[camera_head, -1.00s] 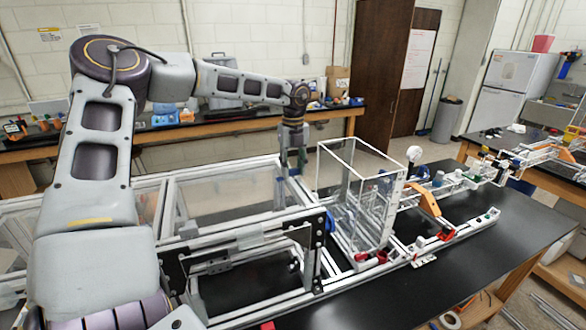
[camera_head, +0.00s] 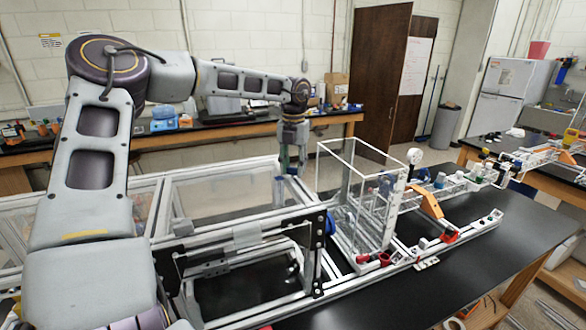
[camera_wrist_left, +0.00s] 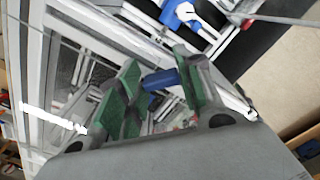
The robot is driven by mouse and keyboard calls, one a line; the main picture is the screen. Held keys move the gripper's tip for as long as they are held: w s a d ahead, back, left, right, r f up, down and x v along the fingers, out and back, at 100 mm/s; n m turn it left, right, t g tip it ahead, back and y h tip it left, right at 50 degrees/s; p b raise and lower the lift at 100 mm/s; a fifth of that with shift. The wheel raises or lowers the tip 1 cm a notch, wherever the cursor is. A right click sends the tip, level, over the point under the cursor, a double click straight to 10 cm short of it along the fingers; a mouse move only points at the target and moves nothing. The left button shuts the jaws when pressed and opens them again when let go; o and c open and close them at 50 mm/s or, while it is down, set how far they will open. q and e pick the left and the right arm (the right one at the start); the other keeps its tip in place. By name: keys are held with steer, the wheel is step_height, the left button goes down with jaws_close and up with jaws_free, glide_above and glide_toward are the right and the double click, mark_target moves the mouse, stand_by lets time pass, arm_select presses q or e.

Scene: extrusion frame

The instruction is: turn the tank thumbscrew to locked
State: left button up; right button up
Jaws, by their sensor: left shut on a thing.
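A clear, open-topped tank with pale edges (camera_head: 390,205) stands on the extrusion frame, right of centre in the head view. My left gripper (camera_head: 289,168) points down behind and left of it, at the far side of the frame. In the left wrist view, the green-padded fingers (camera_wrist_left: 160,88) are around a short blue cylinder (camera_wrist_left: 160,79), which looks like the thumbscrew. Its far end and any lock marking cannot be made out. In the head view the thumbscrew is too small or hidden to tell. My right gripper is not in view.
The long aluminium extrusion frame (camera_head: 225,214) with clear panels lies under my left arm. An orange bracket (camera_head: 431,204) and a round white gauge (camera_head: 414,156) are right of the tank. The black tabletop (camera_head: 470,262) is bare at the front right.

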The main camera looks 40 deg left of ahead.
arm_select(q)
steer(key=m, duration=0.4)
steer(key=shift+d+m, duration=0.1)
steer(key=shift+m, duration=0.2)
steer(key=m, duration=0.4)
steer(key=shift+d+m, duration=0.1)
steer(key=shift+m, duration=0.3)
steer(key=shift+r, duration=0.1)
steer(key=o, duration=1)
steer(key=shift+r, duration=5.95)
steer(key=shift+f, duration=0.1)
